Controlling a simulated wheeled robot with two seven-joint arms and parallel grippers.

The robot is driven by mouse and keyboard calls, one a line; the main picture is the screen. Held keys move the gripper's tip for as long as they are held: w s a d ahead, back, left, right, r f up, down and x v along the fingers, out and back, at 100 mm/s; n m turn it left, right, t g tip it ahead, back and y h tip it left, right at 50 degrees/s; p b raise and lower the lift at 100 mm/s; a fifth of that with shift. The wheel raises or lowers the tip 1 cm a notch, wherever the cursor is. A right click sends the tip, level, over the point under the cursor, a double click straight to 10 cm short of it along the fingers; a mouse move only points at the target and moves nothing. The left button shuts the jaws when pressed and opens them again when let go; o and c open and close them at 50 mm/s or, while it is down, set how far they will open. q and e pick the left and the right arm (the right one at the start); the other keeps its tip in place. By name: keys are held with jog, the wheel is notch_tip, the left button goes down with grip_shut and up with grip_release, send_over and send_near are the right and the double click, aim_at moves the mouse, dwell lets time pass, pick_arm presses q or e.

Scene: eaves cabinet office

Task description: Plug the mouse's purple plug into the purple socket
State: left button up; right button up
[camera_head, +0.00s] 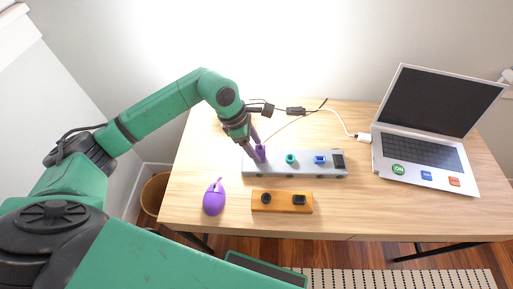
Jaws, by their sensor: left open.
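The purple mouse (213,201) lies on the desk at the left front, with a short purple tip at its far end. A grey socket strip (305,171) lies behind it, with a purple piece (260,153) at its left end. I cannot tell whether this piece is the plug, the socket or both together. My left gripper (256,157) points down at that piece, its fingers close around or beside it and hiding part of it. It is open. My right gripper is not in view.
The strip also bears a teal round piece (290,158), a blue one (320,160) and a dark block (338,160). A wooden block (282,207) with two black pieces sits in front. An open laptop (425,150) stands at right. Cables and a black adapter (295,111) lie behind.

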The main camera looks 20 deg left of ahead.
pick_arm(q)
jog(key=b+v, duration=0.1)
jog(key=v, duration=1.2)
jog(key=shift+b, duration=0.3)
jog(key=shift+a+r, duration=0.1)
